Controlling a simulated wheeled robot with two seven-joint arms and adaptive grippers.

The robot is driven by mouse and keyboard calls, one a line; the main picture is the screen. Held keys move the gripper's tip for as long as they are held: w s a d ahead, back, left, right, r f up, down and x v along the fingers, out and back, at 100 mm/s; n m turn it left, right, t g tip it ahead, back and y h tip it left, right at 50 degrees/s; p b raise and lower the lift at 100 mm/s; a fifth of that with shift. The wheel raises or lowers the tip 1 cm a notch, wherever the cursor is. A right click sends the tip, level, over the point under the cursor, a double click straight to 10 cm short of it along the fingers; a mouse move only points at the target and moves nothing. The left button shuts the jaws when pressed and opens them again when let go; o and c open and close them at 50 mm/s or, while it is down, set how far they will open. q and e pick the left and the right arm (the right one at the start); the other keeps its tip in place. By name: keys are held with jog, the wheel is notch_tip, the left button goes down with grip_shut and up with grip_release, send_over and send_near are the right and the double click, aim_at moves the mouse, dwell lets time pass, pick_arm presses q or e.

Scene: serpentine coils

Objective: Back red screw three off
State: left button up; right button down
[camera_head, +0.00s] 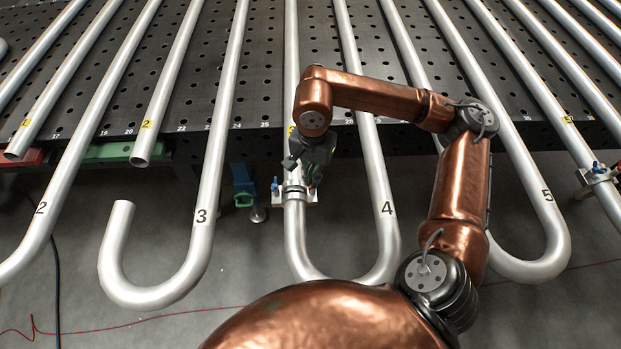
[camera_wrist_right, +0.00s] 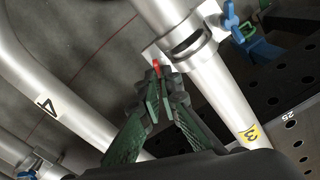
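The red screw (camera_wrist_right: 156,66) shows as a small red tip at the side of a metal clamp (camera_wrist_right: 188,45) around a silver tube, close to a yellow tag marked 3 (camera_wrist_right: 250,134). My right gripper (camera_wrist_right: 160,78) has its green-padded fingers drawn together at the tips, right at the red screw, and looks shut on it. The red screw is hidden there. A blue screw (camera_head: 275,185) sits on the clamp's other side. My left gripper is not in view.
Several silver serpentine tubes run over a black perforated table (camera_head: 265,75). Their bends, such as the one marked 4 (camera_head: 388,208), hang past its edge. Another clamp with a blue screw (camera_head: 597,167) is at the far right.

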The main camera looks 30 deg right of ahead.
jog(key=shift+s+f+n+b, duration=0.1)
jog(key=shift+f+n+b, duration=0.2)
jog(key=shift+n+b, duration=0.7)
jog(key=shift+n+p, duration=0.3)
jog(key=shift+n, duration=0.3)
jog(key=c, duration=2.2)
grip_release()
jog(key=shift+o, duration=0.2)
jog(key=shift+r, duration=0.25)
jog(key=shift+r, duration=0.35)
notch_tip(320, 180, up, 11)
